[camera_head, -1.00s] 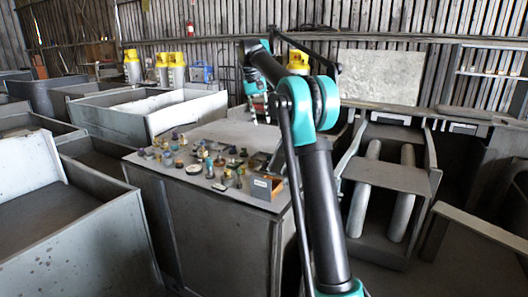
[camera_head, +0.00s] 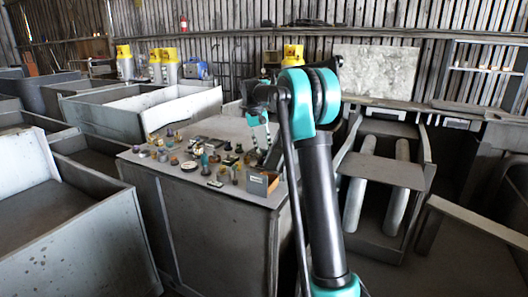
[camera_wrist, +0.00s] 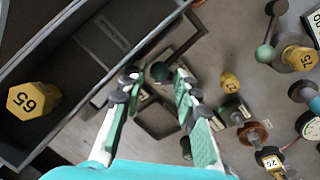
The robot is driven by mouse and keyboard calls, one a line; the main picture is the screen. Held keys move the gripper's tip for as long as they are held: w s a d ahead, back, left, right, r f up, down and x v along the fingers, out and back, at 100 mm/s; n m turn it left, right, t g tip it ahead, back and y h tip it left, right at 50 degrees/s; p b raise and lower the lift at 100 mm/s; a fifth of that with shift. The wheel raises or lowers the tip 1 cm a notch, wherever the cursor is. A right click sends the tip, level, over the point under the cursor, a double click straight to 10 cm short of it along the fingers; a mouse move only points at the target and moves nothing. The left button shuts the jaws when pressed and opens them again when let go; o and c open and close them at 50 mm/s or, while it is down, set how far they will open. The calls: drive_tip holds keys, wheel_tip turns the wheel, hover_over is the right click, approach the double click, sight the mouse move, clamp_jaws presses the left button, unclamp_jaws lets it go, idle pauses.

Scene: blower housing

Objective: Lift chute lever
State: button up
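The grey table (camera_head: 225,215) carries many small knobs, levers and fittings. My gripper (camera_head: 261,127) is above its back right part in the head view. In the wrist view my gripper (camera_wrist: 157,82) is open, its two green-padded fingers spread. A dark round knob (camera_wrist: 160,71) shows between the fingertips, near a dark rectangular frame; contact cannot be told. A lever with a teal ball end (camera_wrist: 265,53) lies to the upper right. I cannot tell which part is the chute lever; no label naming it is readable.
A grey open box (camera_wrist: 62,55) with a yellow knob marked 65 (camera_wrist: 33,100) is left of my fingers. Several numbered knobs, including a yellow one (camera_wrist: 298,58), crowd the right. A small box (camera_head: 262,184) stands at the table's right edge.

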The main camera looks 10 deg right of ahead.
drive_tip(key=shift+d+f, duration=0.25)
drive_tip(key=shift+f, duration=0.9)
drive_tip(key=shift+c, duration=0.6)
clamp_jaws()
